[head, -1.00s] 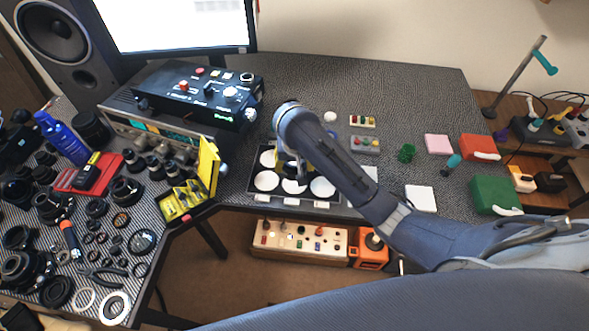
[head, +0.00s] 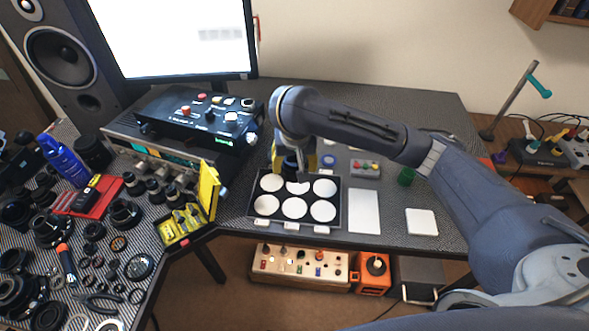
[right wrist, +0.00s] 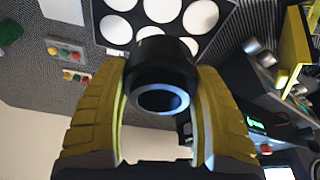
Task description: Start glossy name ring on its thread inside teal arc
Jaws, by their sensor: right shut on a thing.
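My right gripper (head: 293,168) is over the back edge of the black tray (head: 338,227), its yellow fingers pointing down. In the right wrist view, the right gripper (right wrist: 160,80) is shut on a black lens barrel (right wrist: 160,62), a short cylinder with a pale bluish ring around its open end. The barrel is a dark shape between the fingers in the head view (head: 291,162). I cannot tell whether a glossy name ring is part of it or lies elsewhere. I cannot make out a teal arc. My left gripper is not in view.
The tray has several white round spots. A yellow open case (head: 208,190) stands left of it, beside many loose lens parts. A white pad (head: 364,211) lies on clear mat.

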